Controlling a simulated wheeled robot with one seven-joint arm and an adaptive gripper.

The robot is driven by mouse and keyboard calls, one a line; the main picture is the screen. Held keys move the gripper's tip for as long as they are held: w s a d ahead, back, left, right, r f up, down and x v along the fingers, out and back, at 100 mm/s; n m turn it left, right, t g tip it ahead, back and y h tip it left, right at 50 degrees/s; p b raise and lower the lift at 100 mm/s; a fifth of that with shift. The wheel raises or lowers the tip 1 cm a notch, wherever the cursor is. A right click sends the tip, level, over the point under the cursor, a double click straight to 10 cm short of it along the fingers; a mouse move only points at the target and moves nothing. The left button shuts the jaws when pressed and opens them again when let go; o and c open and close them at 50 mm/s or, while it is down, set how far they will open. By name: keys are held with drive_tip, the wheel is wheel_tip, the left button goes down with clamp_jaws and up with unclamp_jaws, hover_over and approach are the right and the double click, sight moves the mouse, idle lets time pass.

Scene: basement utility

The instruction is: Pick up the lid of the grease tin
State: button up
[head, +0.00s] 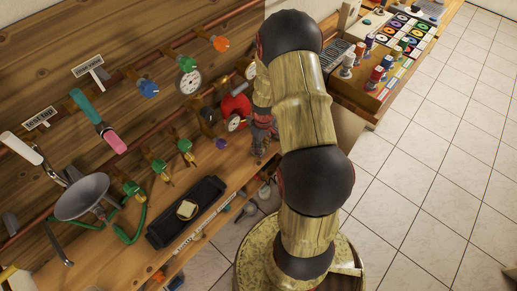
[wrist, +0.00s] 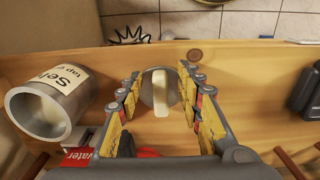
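In the wrist view a round grey metal disc with a pale cream bar across it, apparently the lid (wrist: 174,91), lies on the wooden bench top (wrist: 250,80). My gripper (wrist: 161,104) is open, with one finger on each side of the disc and bar. I see no clear contact, and the height above the bench is hard to judge. A grey metal tin (wrist: 52,112) with an open, hollow mouth and a partly readable paper label is at the left, outside the fingers. In the head view my gripper (head: 262,135) is largely hidden by my arm; the lid cannot be made out there.
A dark case (wrist: 305,90) is at the right. In the head view, pipes with valves and gauges (head: 188,80) run along the wooden panel, and a black tray (head: 187,212) sits on the bench.

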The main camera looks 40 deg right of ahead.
drive_tip(key=shift+c, duration=0.7)
drive_tip(key=c, duration=0.8)
clamp_jaws()
drive_tip(key=shift+r, duration=0.1)
